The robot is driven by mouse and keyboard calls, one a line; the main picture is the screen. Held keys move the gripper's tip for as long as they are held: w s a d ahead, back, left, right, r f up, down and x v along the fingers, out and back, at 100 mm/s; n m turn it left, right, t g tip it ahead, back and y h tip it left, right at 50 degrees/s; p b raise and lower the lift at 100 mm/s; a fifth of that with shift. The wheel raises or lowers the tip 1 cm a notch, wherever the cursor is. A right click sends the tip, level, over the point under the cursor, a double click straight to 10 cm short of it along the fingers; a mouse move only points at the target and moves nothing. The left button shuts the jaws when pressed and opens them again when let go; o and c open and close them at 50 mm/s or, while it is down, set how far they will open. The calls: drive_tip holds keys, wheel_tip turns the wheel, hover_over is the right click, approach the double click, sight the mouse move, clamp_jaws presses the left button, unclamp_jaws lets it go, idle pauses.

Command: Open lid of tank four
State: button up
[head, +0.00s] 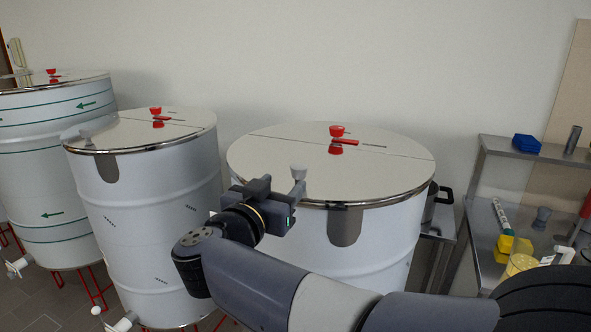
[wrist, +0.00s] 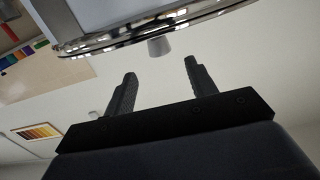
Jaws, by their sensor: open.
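The nearest tank (head: 375,240) is a white drum with a flat pale lid (head: 270,160) lying closed on it. I see no number on it. A small grey knob (head: 299,172) stands at the lid's front left edge. A red valve-like fitting (head: 337,131) sits near the lid's middle. My gripper (head: 283,192) is open and empty at the front left rim, beside the knob. In the wrist view, the grey knob (wrist: 158,46) lies just beyond my two spread fingertips (wrist: 160,72), between them in the picture and not gripped. The shiny rim (wrist: 120,36) shows behind it.
Two more lidded tanks stand at left, a plain white one (head: 150,215) and a green-banded one (head: 60,190). A metal bench (head: 480,215) at right holds a yellow object (head: 513,247) and a cup, with a blue item (head: 526,144) on its shelf. A pot stands behind the near tank.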

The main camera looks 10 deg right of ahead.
sight(295, 171)
drive_tip(key=x, duration=0.9)
drive_tip(key=shift+w+d, duration=0.1)
drive_tip(key=shift+c, duration=0.5)
clamp_jaws()
